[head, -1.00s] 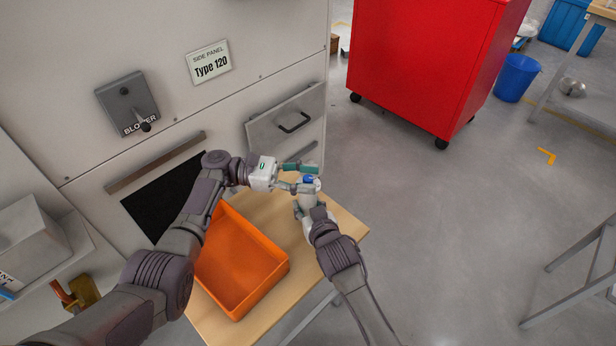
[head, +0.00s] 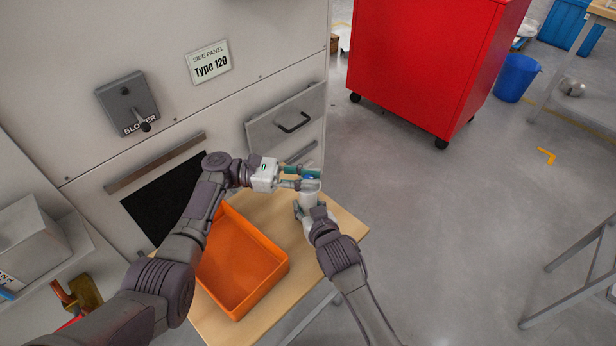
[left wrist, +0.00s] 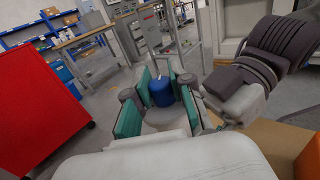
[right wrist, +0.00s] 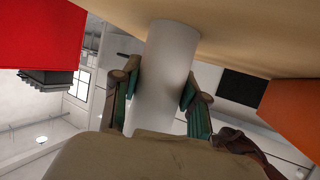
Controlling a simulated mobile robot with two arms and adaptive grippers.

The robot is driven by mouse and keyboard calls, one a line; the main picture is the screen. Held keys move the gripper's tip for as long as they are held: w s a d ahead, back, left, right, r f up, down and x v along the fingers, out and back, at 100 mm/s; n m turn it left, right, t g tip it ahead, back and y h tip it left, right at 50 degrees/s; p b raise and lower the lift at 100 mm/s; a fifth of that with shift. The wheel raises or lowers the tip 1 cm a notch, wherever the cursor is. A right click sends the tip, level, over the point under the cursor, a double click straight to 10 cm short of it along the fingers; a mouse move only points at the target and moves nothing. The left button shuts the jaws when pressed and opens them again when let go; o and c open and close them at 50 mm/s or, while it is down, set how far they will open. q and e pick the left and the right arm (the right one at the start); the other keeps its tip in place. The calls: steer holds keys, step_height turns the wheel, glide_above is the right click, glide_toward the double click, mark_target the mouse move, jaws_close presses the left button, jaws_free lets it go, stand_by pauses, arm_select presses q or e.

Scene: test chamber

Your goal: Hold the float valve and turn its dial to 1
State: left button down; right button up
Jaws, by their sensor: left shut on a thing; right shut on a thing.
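The float valve (head: 308,198) is a white cylinder with a blue dial (head: 312,177) on top, over the right side of the small wooden table. My left gripper (head: 310,178) is shut on the blue dial; in the left wrist view the dial (left wrist: 162,91) sits between its teal pads. My right gripper (head: 308,207) is shut around the white body from the near side. In the right wrist view the body (right wrist: 168,75) stands between that gripper's pads (right wrist: 160,95). No marking or number on the dial can be read.
An orange bin (head: 241,270) sits on the wooden table (head: 340,222), left of the valve. A large grey cabinet (head: 255,60) with a lever and drawer handle stands behind. A red cart (head: 425,70) is at the back right. The floor to the right is open.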

arm_select(q)
steer(key=n+t, duration=0.2)
steer(key=t, duration=0.1)
steer(key=n+t, duration=0.2)
steer(key=t, duration=0.1)
steer(key=shift+s+f+t+y, duration=0.1)
steer(key=shift+t+y, duration=0.2)
steer(key=shift+t, duration=0.1)
steer(key=shift+n+t+y, duration=0.75)
steer(key=shift+n+t, duration=0.4)
steer(key=shift+t, duration=0.3)
steer(key=shift+n+t+y, duration=0.75)
steer(key=shift+n+t, duration=0.4)
steer(key=shift+t, duration=0.3)
steer(key=c, duration=1)
jaws_free()
steer(key=shift+a, duration=0.15)
steer(key=v, duration=1.1)
steer(key=shift+s+a, duration=0.25)
steer(key=shift+s, duration=0.05)
